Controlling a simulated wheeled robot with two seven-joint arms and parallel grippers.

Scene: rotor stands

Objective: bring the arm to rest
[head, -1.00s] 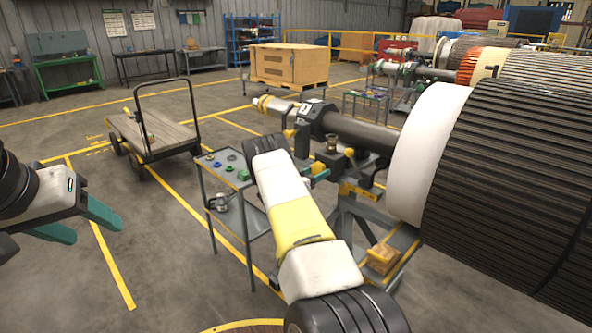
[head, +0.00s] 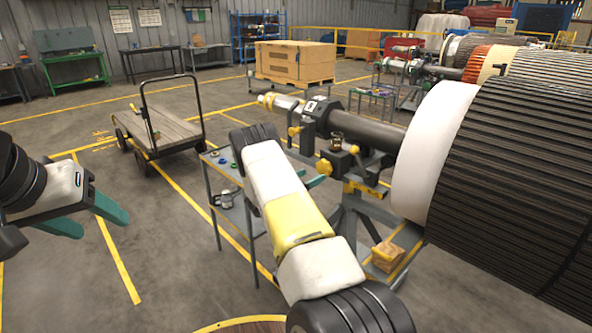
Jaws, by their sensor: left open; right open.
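My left gripper (head: 92,220) is at the left edge of the head view. Its two teal fingers are spread apart with nothing between them, above bare floor. My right arm (head: 295,215), white and yellow with black joints, rises from the bottom centre and bends away at its top. My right gripper (head: 316,182) is mostly hidden behind this arm. Only a bit of teal finger shows, in front of the rotor stand, and no held object is visible.
A rotor (head: 500,170) with a dark shaft (head: 365,129) rests on a grey stand (head: 350,215) at the right. A grey tool trolley (head: 229,215) stands just behind my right arm. A flatbed cart (head: 170,135) is further back left. The floor at the left front is clear.

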